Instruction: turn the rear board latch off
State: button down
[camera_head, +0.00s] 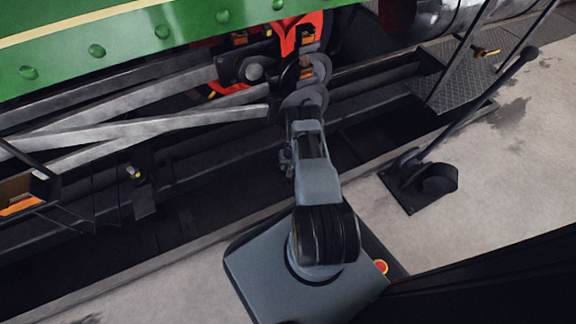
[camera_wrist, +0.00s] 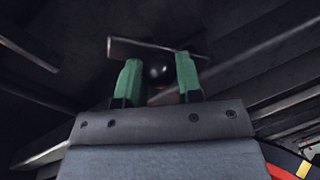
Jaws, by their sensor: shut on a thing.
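In the wrist view, my gripper (camera_wrist: 159,75) has its two green fingers on either side of a small dark round knob (camera_wrist: 158,71), and it is shut on it. A thin pale-edged bar (camera_wrist: 135,44) runs crosswise just beyond the fingertips. The knob may be part of the rear board latch, but the dim picture does not show its label or its setting. In the head view my arm reaches up under the tram's green side, and my fingertips and the latch cannot be made out there.
The green riveted side (camera_head: 90,48) of the tram overhangs the work spot. Grey rods (camera_head: 140,130) run to the left. A floor lever (camera_head: 480,105) on a black base stands at the right. Pale paving (camera_head: 500,210) is clear at the lower right.

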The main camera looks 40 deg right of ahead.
jog(key=shift+s+a, duration=0.1)
jog(key=shift+a, duration=0.05)
jog(key=c, duration=1.1)
grip_release()
jog(key=o, duration=0.3)
jog(key=shift+r, duration=0.1)
jog(key=r+p, duration=0.1)
jog(key=r, duration=0.1)
jog(key=d+r+p, duration=0.1)
jog(key=r, duration=0.1)
jog(key=r+p, duration=0.2)
jog(key=r, duration=0.1)
jog(key=shift+s+d+r, duration=0.1)
jog(key=shift+s+d, duration=0.1)
jog(key=shift+s, duration=0.1)
jog(key=shift+c, duration=0.3)
